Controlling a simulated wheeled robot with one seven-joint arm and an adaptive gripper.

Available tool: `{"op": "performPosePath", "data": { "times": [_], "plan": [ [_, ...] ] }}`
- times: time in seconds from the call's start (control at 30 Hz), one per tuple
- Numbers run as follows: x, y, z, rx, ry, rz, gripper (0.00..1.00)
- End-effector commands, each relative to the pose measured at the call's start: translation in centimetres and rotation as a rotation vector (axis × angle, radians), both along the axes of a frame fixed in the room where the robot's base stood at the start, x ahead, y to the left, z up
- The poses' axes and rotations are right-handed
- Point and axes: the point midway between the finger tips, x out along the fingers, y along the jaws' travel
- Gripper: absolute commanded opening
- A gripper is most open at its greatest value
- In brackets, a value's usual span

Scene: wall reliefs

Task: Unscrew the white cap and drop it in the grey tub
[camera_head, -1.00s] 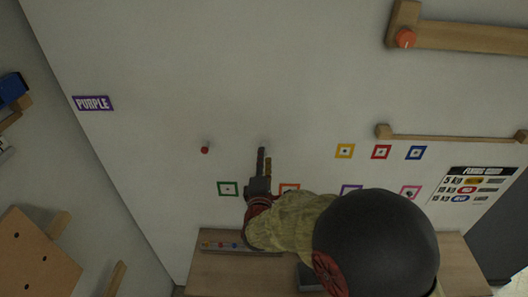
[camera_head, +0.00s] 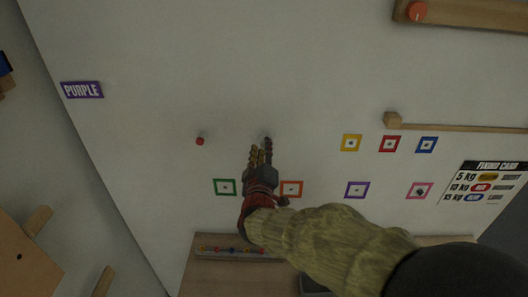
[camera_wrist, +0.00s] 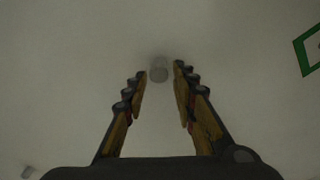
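A small pale cap (camera_wrist: 158,73) sticks out from the wall in the wrist view. It lies between or just beyond the tips of my gripper (camera_wrist: 160,72), with a gap on each side. My gripper is open and empty. In the head view my gripper (camera_head: 261,149) points up the wall, and the pale cap is barely visible at its fingertips. A dark grey container (camera_head: 314,284) on the bench below may be the tub; my arm covers most of it.
A red knob (camera_head: 200,141) sits on the wall left of my gripper. Coloured square frames, such as a green one (camera_head: 227,187) and an orange one (camera_head: 291,188), are nearby. A narrow tray (camera_head: 230,252) with coloured pieces lies on the bench (camera_head: 225,280).

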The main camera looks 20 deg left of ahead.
Motion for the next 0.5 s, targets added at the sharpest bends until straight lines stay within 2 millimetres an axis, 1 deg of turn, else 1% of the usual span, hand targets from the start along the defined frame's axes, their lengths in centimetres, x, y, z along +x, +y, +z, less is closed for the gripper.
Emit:
{"op": "performPosePath", "data": {
  "times": [0.23,0.5],
  "plan": [
    [0.01,0.0,-0.06,0.113,0.024,0.0,0.27],
    [0.02,-0.08,-0.18,0.404,0.094,0.0,0.27]
  ]
}}
